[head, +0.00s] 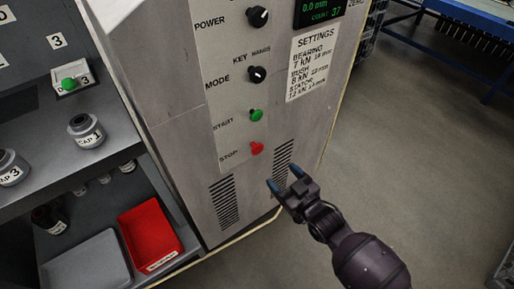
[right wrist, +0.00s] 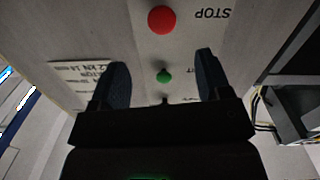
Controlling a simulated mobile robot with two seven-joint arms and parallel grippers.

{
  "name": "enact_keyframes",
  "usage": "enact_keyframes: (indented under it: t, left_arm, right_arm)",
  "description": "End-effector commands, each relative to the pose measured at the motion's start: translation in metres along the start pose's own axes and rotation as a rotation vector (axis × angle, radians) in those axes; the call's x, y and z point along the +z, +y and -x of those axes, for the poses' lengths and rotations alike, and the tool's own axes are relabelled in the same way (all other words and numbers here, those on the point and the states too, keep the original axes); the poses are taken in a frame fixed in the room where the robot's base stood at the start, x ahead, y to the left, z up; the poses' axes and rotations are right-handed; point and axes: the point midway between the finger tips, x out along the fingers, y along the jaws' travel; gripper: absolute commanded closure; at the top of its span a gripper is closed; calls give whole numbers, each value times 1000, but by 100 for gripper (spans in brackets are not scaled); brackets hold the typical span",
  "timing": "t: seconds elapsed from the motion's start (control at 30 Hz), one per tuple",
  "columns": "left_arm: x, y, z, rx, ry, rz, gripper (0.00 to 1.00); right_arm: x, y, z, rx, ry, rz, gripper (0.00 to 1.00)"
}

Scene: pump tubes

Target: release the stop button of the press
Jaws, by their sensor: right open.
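The red stop button (head: 256,148) sits on the light panel of the grey press cabinet (head: 180,110), beside the word STOP and below the green start button (head: 256,115). My right gripper (head: 282,177) is open and empty, to the right of and below the red button in the head view, apart from it. In the right wrist view the red stop button (right wrist: 162,19) shows at the top, beyond the fingertips. The green button (right wrist: 164,76) shows between the two fingers (right wrist: 160,85). My left gripper is not in view.
Black power (head: 257,16) and mode (head: 256,75) knobs sit above the buttons. A shelf at left holds grey cups (head: 86,131), a green button box (head: 73,82), a red tray (head: 150,238) and a grey tray (head: 88,265).

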Motion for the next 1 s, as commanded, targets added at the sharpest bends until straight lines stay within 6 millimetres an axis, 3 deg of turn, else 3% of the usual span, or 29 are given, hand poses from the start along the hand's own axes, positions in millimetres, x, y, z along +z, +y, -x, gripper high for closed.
enact_keyframes:
  t: [0.37, 0.6, 1.0]
  left_arm:
    - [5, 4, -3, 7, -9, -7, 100]
    - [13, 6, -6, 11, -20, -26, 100]
    - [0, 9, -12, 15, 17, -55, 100]
  right_arm:
    - [1, -1, -34, -26, 34, 16, 29]
    - [2, -2, -71, -26, 30, 12, 29]
    - [-1, -3, -120, -26, 31, 15, 29]
